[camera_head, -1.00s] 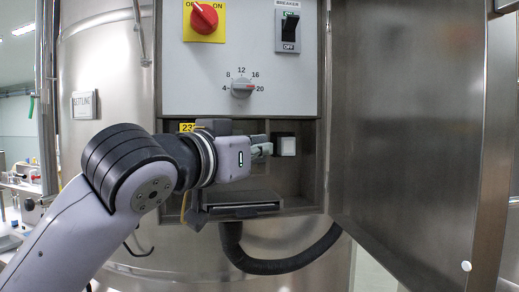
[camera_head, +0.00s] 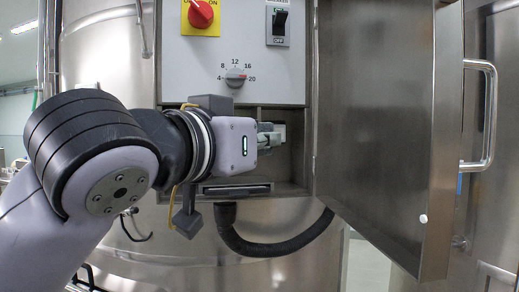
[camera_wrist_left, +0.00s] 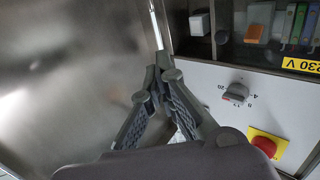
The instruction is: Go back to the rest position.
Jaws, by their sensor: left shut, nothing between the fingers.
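My left gripper (camera_head: 272,136) is in front of the lower recess of an open control cabinet (camera_head: 185,70). Its fingers point right and hide part of the recess. In the left wrist view the fingertips (camera_wrist_left: 163,66) meet with nothing between them. That view shows a white square button (camera_wrist_left: 199,23) beyond and to the right of the tips. I cannot tell the gap between the fingers and the cabinet. My right gripper is in neither view.
The open steel door (camera_head: 385,120) stands right of the gripper. The panel carries a red rotary switch (camera_head: 201,14), a black breaker (camera_head: 280,21) and a grey dial (camera_head: 235,77). A black hose (camera_head: 270,246) hangs below. A handle (camera_head: 487,115) stands at far right.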

